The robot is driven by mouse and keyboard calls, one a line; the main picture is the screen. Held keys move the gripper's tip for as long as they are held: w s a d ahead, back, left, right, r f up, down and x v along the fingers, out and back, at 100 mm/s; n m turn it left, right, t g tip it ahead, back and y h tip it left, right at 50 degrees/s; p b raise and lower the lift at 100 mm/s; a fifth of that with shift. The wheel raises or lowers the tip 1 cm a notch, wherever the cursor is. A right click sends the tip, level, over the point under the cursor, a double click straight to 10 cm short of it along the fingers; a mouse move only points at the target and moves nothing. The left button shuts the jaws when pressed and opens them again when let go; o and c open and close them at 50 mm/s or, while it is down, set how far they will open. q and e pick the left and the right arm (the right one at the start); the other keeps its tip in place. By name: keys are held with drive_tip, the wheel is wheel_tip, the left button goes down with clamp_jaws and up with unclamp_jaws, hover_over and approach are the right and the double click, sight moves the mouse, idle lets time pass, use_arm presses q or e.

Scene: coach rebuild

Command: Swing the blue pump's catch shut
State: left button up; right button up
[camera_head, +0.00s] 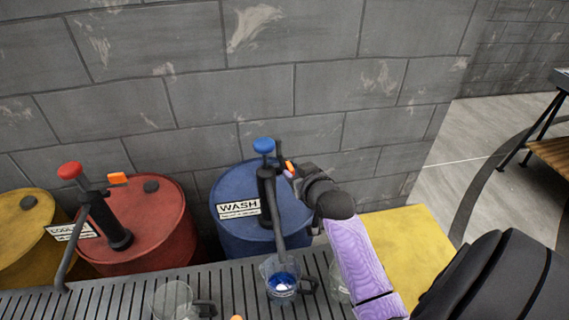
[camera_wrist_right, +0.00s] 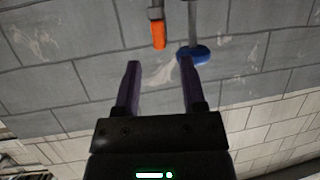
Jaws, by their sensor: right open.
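The blue pump (camera_head: 266,185) stands on the blue drum (camera_head: 231,187) labelled WASH, with a blue knob (camera_head: 263,145) on top. Its orange catch (camera_head: 289,167) sticks out to the right below the knob. In the right wrist view the catch (camera_wrist_right: 158,35) lies ahead of the gap between my fingers, and the knob (camera_wrist_right: 200,54) is by the right-hand fingertip. My right gripper (camera_wrist_right: 159,64) is open and empty. In the head view it is close to the catch, partly hidden by my wrist; contact cannot be told. My left gripper is out of view.
A jug with blue liquid (camera_head: 282,286) stands under the blue pump's spout on the slatted bench (camera_head: 236,282). An empty-looking jug (camera_head: 172,300) stands to its left. The red drum (camera_head: 171,217) carries a red-knobbed pump (camera_head: 98,207). A grey block wall (camera_head: 200,80) is close behind.

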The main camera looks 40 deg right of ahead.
sight(292, 169)
drive_tip(key=b+x, duration=0.1)
drive_tip(key=x, duration=0.3)
drive_tip(key=shift+w+d+f+b, duration=0.1)
drive_tip(key=shift+w+f+b, duration=0.15)
drive_tip(key=shift+f+b, duration=0.05)
drive_tip(key=shift+w+d, duration=0.1)
drive_tip(key=shift+w, duration=0.25)
clamp_jaws()
idle(0.8)
